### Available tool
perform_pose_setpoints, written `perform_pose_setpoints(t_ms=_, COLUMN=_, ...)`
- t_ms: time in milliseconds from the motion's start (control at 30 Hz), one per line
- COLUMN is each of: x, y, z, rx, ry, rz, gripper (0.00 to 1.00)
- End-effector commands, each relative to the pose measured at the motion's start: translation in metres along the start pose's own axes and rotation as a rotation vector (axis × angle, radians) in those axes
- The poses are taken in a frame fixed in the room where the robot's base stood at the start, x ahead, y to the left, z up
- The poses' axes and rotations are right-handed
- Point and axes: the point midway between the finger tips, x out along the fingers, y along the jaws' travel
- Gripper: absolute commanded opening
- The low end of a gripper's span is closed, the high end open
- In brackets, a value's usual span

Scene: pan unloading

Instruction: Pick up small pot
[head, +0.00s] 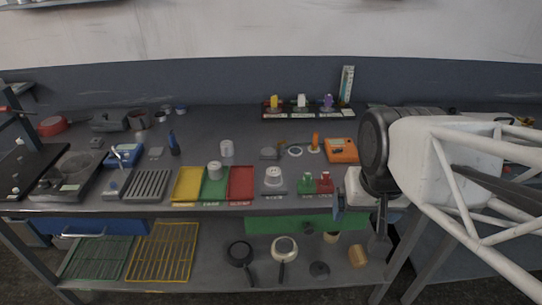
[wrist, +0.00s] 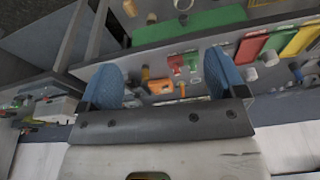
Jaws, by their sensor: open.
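My gripper (wrist: 165,82) is open and empty in the wrist view, its two blue fingers wide apart. In the head view it (head: 340,207) hangs by the table's front edge at the right, partly hidden by my arm. Several pot-like vessels show, and I cannot tell for sure which is the small pot. A light grey one (head: 214,170) stands on the green tray (head: 213,193). Another pale one (head: 274,176) stands right of the red tray. A third (head: 227,148) stands farther back. A small dark lidded piece (head: 319,269) is on the lower shelf. My gripper touches none of them.
The lower shelf (head: 205,270) holds a black pan (head: 240,252), a cream pan (head: 284,247) and a yellow rack (head: 162,252). Red and green pieces (head: 316,184) and an orange box (head: 341,150) stand near my gripper.

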Motion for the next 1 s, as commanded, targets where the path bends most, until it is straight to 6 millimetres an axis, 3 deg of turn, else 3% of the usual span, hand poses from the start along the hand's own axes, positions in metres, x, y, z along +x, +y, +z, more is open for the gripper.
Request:
perform_pose_setpoints(t_ms=567, x=0.031, y=-0.046, z=-0.108, rx=0.643, ry=-0.082, rz=0.021, gripper=0.90)
perform_pose_setpoints(t_ms=1000, x=0.084, y=-0.097, z=-0.191, rx=1.195, ry=-0.132, rz=0.088, gripper=0.90)
